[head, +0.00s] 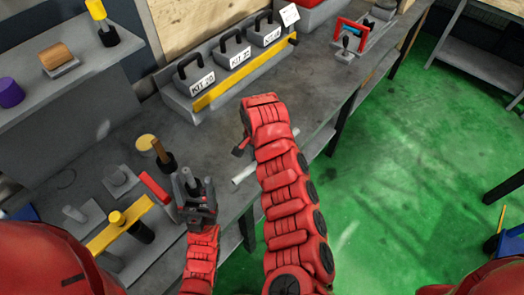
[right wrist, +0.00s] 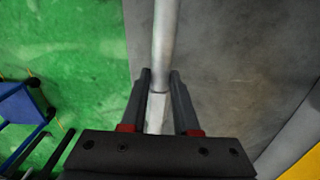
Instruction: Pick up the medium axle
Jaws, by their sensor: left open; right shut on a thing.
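The medium axle is a light grey metal rod (head: 243,175), partly hidden behind my right arm near the front edge of the bench in the head view. In the right wrist view the rod (right wrist: 165,45) runs from the top edge down between the two fingers. My right gripper (right wrist: 160,80) is shut on it. Whether the rod touches the bench I cannot tell. In the head view the right gripper is mostly hidden by its own arm. My left gripper (head: 198,186) is open and empty, left of the rod, above the bench's front part.
The grey bench (head: 215,140) has clear room around the rod. Kit boxes with black handles (head: 233,53) stand at the back. A yellow-topped holder (head: 118,222) and several small parts stand at left. A red-framed tool (head: 350,35) stands far right. Green floor (head: 400,150) is open.

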